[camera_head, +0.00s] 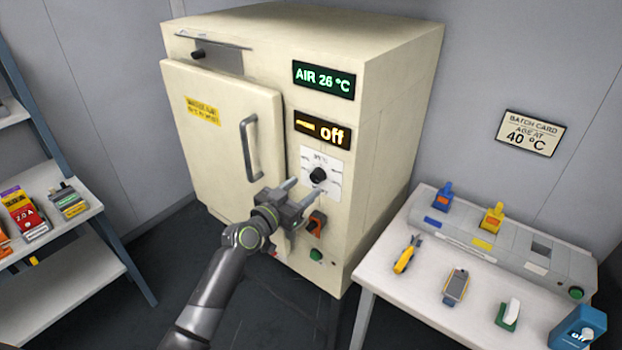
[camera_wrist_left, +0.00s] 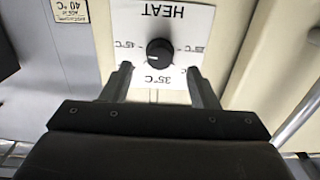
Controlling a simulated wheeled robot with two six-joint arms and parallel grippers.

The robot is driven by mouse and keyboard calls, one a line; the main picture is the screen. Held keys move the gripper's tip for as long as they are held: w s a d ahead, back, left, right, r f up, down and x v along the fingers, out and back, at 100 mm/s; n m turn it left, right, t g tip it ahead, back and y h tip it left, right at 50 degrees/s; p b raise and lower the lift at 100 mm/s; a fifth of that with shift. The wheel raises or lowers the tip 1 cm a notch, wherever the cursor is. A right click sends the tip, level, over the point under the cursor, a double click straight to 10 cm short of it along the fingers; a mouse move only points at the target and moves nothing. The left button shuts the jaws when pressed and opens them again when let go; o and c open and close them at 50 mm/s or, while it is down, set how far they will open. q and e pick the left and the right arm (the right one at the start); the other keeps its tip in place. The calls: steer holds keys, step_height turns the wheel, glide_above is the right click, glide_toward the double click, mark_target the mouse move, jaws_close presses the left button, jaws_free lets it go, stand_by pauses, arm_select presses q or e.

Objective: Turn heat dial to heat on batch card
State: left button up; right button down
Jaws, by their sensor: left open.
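The heat dial (camera_head: 318,175) is a round black knob on a white scale plate (camera_head: 334,158) on the cream oven's front. In the left wrist view the dial (camera_wrist_left: 159,52) sits upside down among printed temperatures, with 35°C below it. A small pale mark shows at its lower left. My left gripper (camera_head: 301,191) is open and empty. Its fingers are short of the knob, below and left of it in the head view; in the wrist view they (camera_wrist_left: 159,74) flank the dial plate. The batch card (camera_head: 530,133) on the wall reads "AGE AT 40 °C". My right gripper is not in view.
The oven (camera_head: 390,110) shows AIR 26 °C on a green display (camera_head: 324,80) and "off" on an amber one (camera_head: 322,132). A bench (camera_head: 400,297) stands right.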

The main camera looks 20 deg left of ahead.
mark_target(314, 179)
arm_select(q)
steer(key=shift+x, duration=2.2)
steer(key=shift+c, duration=0.2)
steer(key=c, duration=0.9)
